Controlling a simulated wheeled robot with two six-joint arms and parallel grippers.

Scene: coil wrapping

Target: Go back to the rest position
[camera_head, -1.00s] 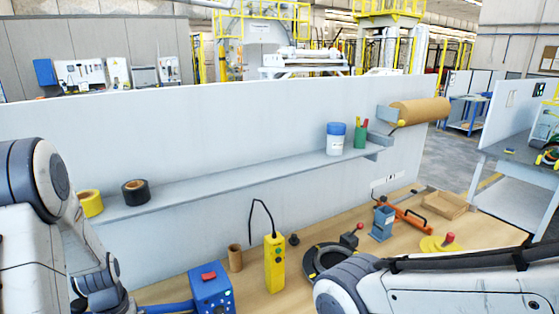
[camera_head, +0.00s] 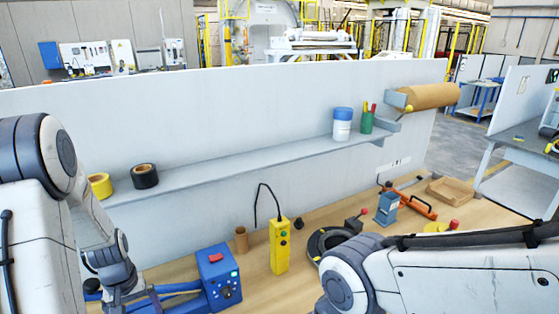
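My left arm comes in from the left edge of the head view and reaches down toward the bench. Its gripper (camera_head: 130,294) shows only in part at the bottom left, beside a blue box, and its fingertips cannot be made out. My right arm lies across the bottom right, and its gripper is out of the picture. A dark coil ring (camera_head: 328,240) lies on the wooden bench (camera_head: 270,291), partly hidden by my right arm. A blue box with a red switch (camera_head: 219,276) stands near my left gripper.
A yellow control pendant (camera_head: 280,247) and a cardboard tube (camera_head: 241,239) stand on the bench. The shelf (camera_head: 240,165) holds yellow tape (camera_head: 101,186), black tape (camera_head: 145,176), a blue-lidded tub (camera_head: 342,126) and a green cup (camera_head: 367,123). An orange tool (camera_head: 418,208) and an open box (camera_head: 451,191) lie right.

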